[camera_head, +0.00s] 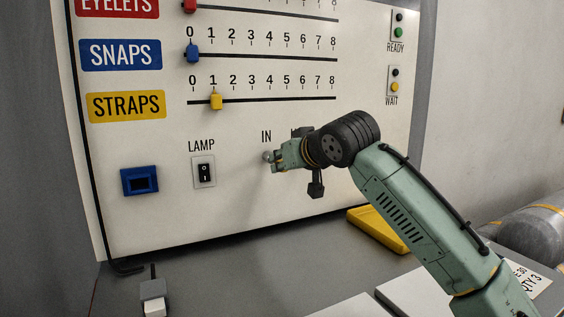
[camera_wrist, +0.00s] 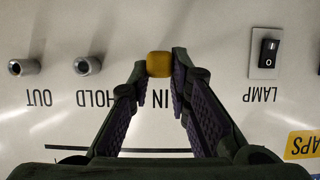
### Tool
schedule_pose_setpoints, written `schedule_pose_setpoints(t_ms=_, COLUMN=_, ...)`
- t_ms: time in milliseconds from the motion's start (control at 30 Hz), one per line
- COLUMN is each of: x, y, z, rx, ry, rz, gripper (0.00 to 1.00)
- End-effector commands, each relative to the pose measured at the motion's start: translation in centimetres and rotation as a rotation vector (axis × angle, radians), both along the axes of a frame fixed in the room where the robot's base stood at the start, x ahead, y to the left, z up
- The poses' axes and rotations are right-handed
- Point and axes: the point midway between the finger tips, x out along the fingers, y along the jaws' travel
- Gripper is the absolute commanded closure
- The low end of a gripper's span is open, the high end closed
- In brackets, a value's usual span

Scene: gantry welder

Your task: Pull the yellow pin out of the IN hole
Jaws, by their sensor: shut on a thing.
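The yellow pin (camera_wrist: 159,64) shows in the wrist view as a yellow block between the two fingertips, by the upside-down IN label. My gripper (camera_wrist: 160,70) is shut on it, with a finger against each side. The IN hole is hidden behind the pin, so I cannot tell how deep the pin sits. In the head view my gripper (camera_head: 272,158) is at the panel, just below the IN label, and the pin is hard to make out there.
The white panel (camera_head: 240,215) also carries a lamp switch (camera_head: 204,172), a blue socket (camera_head: 139,180) and sliders above. The HOLD hole (camera_wrist: 88,65) and OUT hole (camera_wrist: 24,67) look empty. A yellow tray (camera_head: 378,230) lies on the grey bench below my arm.

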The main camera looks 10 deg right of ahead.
Motion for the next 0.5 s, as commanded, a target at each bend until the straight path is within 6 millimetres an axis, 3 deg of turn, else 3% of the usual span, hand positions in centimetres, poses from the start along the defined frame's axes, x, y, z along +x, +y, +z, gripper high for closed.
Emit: schedule_pose_setpoints(t_ms=500, x=-1.5, y=-0.3, z=0.0, rx=0.0, ry=0.0, rz=0.001, gripper=1.0)
